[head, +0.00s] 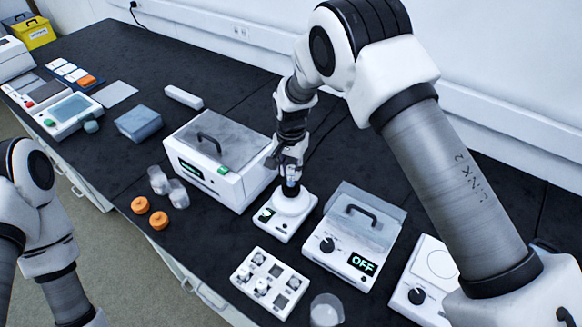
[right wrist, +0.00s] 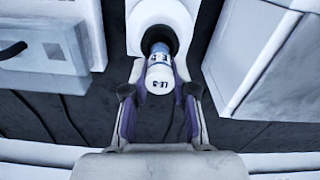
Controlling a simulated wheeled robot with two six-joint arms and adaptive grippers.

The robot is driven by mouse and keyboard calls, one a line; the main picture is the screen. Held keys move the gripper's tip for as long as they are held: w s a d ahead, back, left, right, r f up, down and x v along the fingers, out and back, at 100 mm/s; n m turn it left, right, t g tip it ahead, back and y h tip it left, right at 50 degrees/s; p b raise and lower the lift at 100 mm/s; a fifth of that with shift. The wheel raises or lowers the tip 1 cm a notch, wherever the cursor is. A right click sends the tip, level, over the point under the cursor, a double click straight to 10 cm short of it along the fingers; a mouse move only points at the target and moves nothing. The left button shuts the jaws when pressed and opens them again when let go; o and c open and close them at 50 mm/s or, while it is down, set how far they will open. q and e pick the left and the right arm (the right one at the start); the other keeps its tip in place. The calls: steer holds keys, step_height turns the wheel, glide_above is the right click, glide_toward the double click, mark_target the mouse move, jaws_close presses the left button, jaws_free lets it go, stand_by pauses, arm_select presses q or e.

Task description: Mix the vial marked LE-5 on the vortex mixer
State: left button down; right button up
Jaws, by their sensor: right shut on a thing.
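The vial (right wrist: 160,72) has a white cap with small dark lettering, which I cannot read for certain, and a blue band on its body. My right gripper (head: 289,168) is shut on it; the fingers stand on both sides of it in the right wrist view. The vial (head: 291,182) is upright over the vortex mixer (head: 284,224), its lower end at the black cup on top. The mixer's white top also shows in the right wrist view (right wrist: 160,14). Whether the vial presses into the cup is hard to tell. My left arm shows at the left edge; its gripper is out of view.
A white vial rack (head: 270,308) with several vials stands in front of the mixer. A lidded box machine (head: 225,150) is to its left and another, reading OFF (head: 362,263), to its right. Beakers (head: 158,180) and orange round pieces (head: 140,205) lie left.

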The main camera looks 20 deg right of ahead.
steer(key=shift+p, duration=0.3)
stand_by(0.4)
steer(key=shift+f+b, duration=0.45)
steer(key=shift+f, duration=0.45)
steer(key=shift+o, duration=0.5)
